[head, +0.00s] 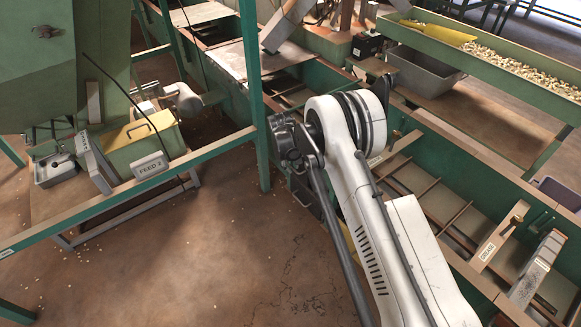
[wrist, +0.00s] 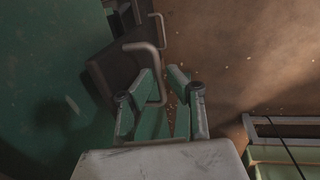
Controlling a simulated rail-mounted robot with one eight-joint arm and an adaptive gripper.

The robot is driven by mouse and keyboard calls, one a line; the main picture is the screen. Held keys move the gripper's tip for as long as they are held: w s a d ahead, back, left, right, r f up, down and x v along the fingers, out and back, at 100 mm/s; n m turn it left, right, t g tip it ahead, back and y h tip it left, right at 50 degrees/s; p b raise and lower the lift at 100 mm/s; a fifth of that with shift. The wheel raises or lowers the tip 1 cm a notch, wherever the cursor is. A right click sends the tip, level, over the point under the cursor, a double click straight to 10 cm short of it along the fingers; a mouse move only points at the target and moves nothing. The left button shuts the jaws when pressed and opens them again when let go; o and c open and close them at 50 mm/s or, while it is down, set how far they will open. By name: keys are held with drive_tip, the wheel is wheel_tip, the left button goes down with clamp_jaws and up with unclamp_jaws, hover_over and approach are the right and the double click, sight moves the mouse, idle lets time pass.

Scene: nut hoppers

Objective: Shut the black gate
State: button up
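In the wrist view the black gate (wrist: 108,72) is a dark plate against a green wall, with a bent metal handle (wrist: 143,46) standing out from it. A second bar shows near the top of the frame. My gripper (wrist: 165,78) is open, with a gap between its two green-padded fingers. The lower end of the handle shows in line with this gap, near the left finger. I cannot tell whether they touch.
A green post (head: 255,100) and rail (head: 190,160) stand left of my arm. A yellow-topped box (head: 140,130) with a FEED 2 sign (head: 150,165) is beyond the rail. Green troughs (head: 440,200) run along the right. The brown floor (head: 200,260) is open at the front left.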

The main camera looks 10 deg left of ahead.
wheel_tip(320, 180, up, 12)
drive_tip(key=s+a, duration=0.1)
drive_tip(key=s, duration=0.1)
drive_tip(key=shift+a, duration=0.25)
idle(0.4)
drive_tip(key=shift+f, duration=0.15)
